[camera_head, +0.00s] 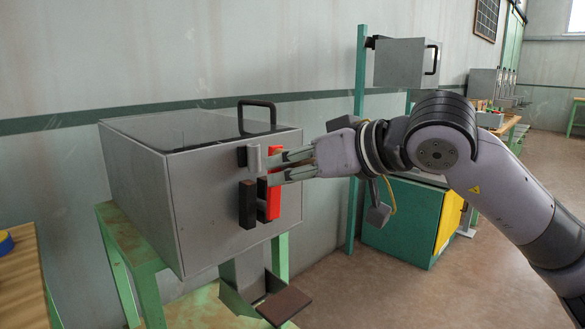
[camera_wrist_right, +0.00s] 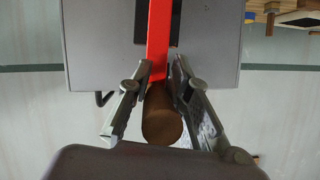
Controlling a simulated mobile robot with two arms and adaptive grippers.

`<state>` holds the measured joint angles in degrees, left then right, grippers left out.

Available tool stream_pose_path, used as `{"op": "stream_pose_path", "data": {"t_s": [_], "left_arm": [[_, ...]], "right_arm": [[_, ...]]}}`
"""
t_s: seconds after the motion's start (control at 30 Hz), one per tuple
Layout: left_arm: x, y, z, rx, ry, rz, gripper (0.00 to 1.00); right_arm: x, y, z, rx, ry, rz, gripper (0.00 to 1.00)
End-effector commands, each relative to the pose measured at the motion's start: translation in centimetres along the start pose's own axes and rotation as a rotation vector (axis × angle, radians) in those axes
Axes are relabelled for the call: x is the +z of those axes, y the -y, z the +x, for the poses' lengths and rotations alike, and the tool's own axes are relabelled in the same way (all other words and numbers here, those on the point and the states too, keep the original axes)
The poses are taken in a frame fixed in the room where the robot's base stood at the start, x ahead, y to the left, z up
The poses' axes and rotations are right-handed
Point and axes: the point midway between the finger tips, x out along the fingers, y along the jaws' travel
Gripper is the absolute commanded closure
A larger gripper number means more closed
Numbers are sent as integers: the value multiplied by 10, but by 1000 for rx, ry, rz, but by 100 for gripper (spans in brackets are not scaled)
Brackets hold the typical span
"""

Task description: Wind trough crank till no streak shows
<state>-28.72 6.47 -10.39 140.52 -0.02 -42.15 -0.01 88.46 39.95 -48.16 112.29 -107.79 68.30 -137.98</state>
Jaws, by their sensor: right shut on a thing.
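A grey box-shaped machine (camera_head: 190,190) stands on a green frame, with a dark panel on its top. On its front is a crank with a red arm (camera_head: 274,197); the red arm also shows in the right wrist view (camera_wrist_right: 159,40). My right gripper (camera_head: 275,168) is at the front of the box, its fingers on either side of the crank's round brown knob (camera_wrist_right: 162,118). It is shut on this knob, which the fingers mostly hide in the head view. I see no streak. My left gripper is not in view.
A black handle (camera_head: 257,116) rises from the box top. A dark block (camera_head: 247,204) and a small grey piece (camera_head: 249,157) sit beside the crank. Below is a chute with a brown plate (camera_head: 284,305). A green cabinet (camera_head: 402,220) stands behind my right arm.

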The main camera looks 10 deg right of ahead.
Motion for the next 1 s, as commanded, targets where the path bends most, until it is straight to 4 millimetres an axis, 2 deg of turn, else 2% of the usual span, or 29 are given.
{"op": "stream_pose_path", "data": {"t_s": [0.37, 0.4, 0.6, 0.7, 1.0], "left_arm": [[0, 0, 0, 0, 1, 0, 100], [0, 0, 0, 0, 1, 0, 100], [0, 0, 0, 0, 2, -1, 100], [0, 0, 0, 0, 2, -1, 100], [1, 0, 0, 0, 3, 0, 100]], "right_arm": [[-2, 0, 0, 0, -6, 3, 100], [-2, 0, -1, 0, -6, 3, 80], [-3, 0, -1, 0, -7, 2, 67], [-2, 0, -1, 0, -6, 2, 60], [-2, 0, -1, 0, -4, 1, 60]]}}
